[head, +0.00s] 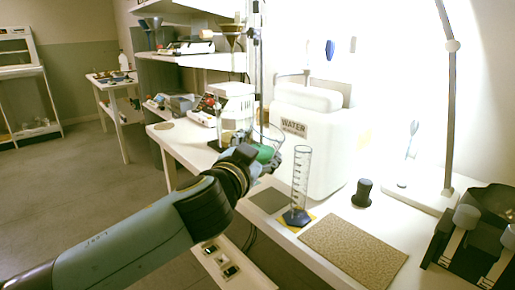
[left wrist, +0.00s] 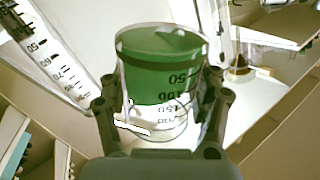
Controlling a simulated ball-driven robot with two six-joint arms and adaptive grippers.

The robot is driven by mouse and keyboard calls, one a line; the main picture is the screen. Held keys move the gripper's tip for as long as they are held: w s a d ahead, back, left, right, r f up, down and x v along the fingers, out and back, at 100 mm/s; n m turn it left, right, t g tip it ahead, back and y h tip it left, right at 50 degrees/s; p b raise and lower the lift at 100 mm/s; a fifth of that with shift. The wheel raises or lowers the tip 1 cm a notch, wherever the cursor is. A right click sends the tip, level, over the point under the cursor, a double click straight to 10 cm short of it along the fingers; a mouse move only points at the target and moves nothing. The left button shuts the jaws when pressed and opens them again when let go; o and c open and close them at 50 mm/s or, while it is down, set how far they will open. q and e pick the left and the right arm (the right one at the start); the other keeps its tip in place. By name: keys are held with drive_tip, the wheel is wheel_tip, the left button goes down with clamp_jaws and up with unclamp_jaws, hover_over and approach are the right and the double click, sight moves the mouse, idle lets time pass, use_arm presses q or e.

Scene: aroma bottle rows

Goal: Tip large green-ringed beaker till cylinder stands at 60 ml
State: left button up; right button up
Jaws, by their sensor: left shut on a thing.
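My left gripper (head: 268,154) is shut around the large beaker (head: 270,134), holding it above the bench, up and left of the cylinder. In the left wrist view the beaker (left wrist: 158,85) sits between the two fingers of the left gripper (left wrist: 160,115); its wall has black volume marks and a wide green zone, ring or contents I cannot tell. The clear measuring cylinder (head: 301,175) stands upright with dark blue at its bottom; its level is too small to read. Its marked scale also shows in the left wrist view (left wrist: 52,55). The beaker is apart from the cylinder. My right gripper is not visible.
The cylinder stands on a yellow pad (head: 315,217). A white WATER container (head: 330,140) is behind it. A grey mat (head: 268,200) and a brown speckled mat (head: 354,250) lie clear. A black stopper-like object (head: 362,193) and black-grey apparatus (head: 480,240) stand to the right.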

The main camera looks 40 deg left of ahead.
sight(268, 128)
use_arm(q)
drive_tip(key=shift+d+r+p, duration=0.1)
drive_tip(key=shift+r+p, duration=0.1)
drive_tip(key=shift+p, duration=0.15)
drive_tip(key=shift+w+d+r+m+p, duration=0.1)
drive_tip(key=shift+w+d+m+p, duration=0.05)
drive_tip(key=shift+m+p, duration=0.35)
drive_tip(key=shift+r+p, duration=0.25)
drive_tip(key=shift+p, duration=0.1)
idle(0.5)
drive_tip(key=shift+w+d+r+m+p, duration=0.15)
drive_tip(key=shift+r+p, duration=0.2)
drive_tip(key=shift+p, duration=0.2)
drive_tip(key=shift+d+r+m+p, duration=0.1)
drive_tip(key=shift+r+m+p, duration=0.05)
drive_tip(key=shift+r+p, duration=0.3)
idle(0.4)
drive_tip(key=shift+w+d+r+m+g+p, duration=0.2)
drive_tip(key=shift+r+p, duration=0.25)
drive_tip(key=shift+p, duration=0.35)
drive_tip(key=shift+s+d+r+m+g+p, duration=0.1)
drive_tip(key=shift+r+m+p, duration=0.25)
drive_tip(key=shift+p, duration=0.45)
idle(0.5)
drive_tip(key=shift+w+r+m+p, duration=0.15)
drive_tip(key=shift+r+m+p, duration=0.45)
drive_tip(key=shift+p, duration=0.9)
idle(0.5)
drive_tip(key=shift+f+m+p, duration=0.3)
drive_tip(key=shift+m+p, duration=0.25)
